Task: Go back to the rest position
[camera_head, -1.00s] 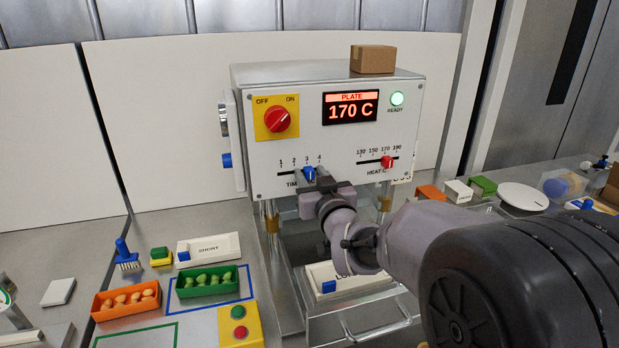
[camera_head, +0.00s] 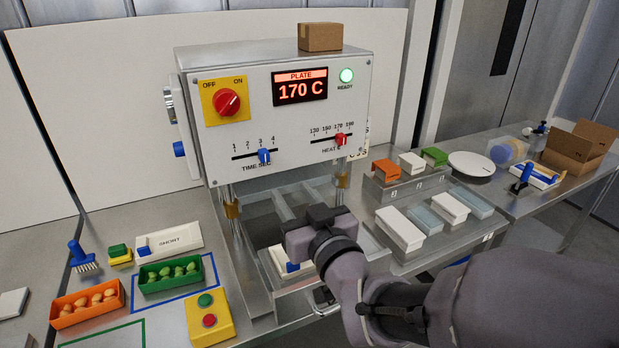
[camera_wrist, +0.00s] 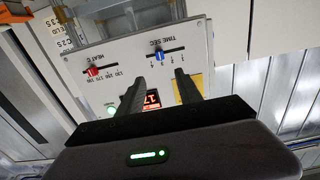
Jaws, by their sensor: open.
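My gripper (camera_head: 316,218) is in front of the press machine (camera_head: 210,135), below its control panel and apart from it. In the wrist view its two fingers (camera_wrist: 162,88) are spread with nothing between them. The blue time slider (camera_head: 264,156) stands near 3 and the red heat slider (camera_head: 340,139) near 170. Both sliders also show beyond the fingers in the wrist view. The red knob (camera_head: 227,102) is on the panel's left. The display (camera_head: 300,88) reads PLATE 170 C, and the ready lamp (camera_head: 347,76) glows green. My arm hides part of the machine's lower front.
Left are an orange tray (camera_head: 87,318) and a green tray (camera_head: 150,284) of filled pieces, a yellow button box (camera_head: 208,330) and a blue brush (camera_head: 82,258). A stepped rack (camera_head: 405,190) with coloured blocks and an open carton (camera_head: 580,148) stand right. A small box (camera_head: 320,37) sits atop the machine.

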